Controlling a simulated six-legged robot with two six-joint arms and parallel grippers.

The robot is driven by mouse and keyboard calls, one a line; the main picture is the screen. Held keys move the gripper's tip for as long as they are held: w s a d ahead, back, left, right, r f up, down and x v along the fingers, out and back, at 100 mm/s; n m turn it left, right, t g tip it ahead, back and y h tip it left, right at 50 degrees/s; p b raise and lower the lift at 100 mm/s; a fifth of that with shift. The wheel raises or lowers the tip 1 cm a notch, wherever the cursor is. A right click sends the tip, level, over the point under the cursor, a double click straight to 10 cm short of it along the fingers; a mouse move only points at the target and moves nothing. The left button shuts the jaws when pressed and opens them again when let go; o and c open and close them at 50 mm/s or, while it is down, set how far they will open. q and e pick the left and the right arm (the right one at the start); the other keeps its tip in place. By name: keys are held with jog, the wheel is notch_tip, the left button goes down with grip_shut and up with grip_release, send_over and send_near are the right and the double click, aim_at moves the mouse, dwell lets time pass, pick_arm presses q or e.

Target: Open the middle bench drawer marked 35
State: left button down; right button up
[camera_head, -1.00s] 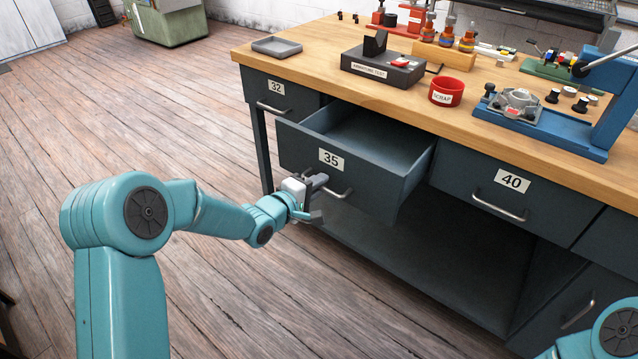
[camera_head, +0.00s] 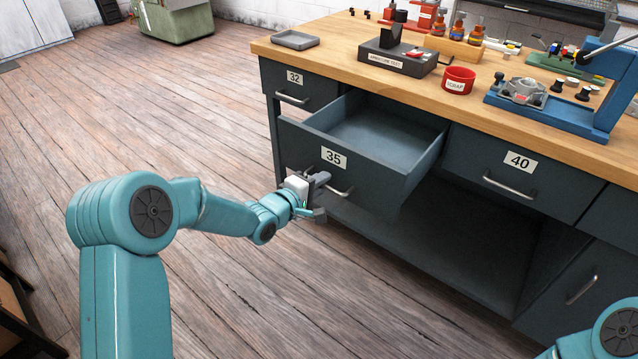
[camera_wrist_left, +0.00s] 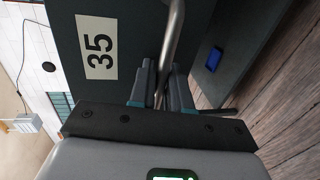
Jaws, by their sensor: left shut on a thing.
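The dark grey drawer marked 35 (camera_head: 370,168) stands well out from the bench in the head view, and its blue-grey inside shows empty. Its front with the 35 label also shows in the left wrist view (camera_wrist_left: 98,48). My left gripper (camera_head: 318,186) is at the drawer's bar handle (camera_head: 342,192). In the left wrist view its two fingers (camera_wrist_left: 160,88) are shut on the handle (camera_wrist_left: 174,35), one on each side of the bar. My right gripper is not in view; only part of my right arm shows at the lower right corner.
Closed drawers 32 (camera_head: 294,78) and 40 (camera_head: 518,163) flank it. The wooden benchtop (camera_head: 400,100) carries a grey tray (camera_head: 295,39), a red scrap cup (camera_head: 458,80) and a blue press (camera_head: 575,118). The floor in front of the bench is clear on the left.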

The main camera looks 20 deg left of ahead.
pick_arm(q)
jog(key=shift+w, duration=0.15)
jog(key=c, duration=1.3)
grip_release()
jog(key=shift+c, duration=0.2)
jog(key=p+v, duration=0.2)
jog(key=v, duration=1.4)
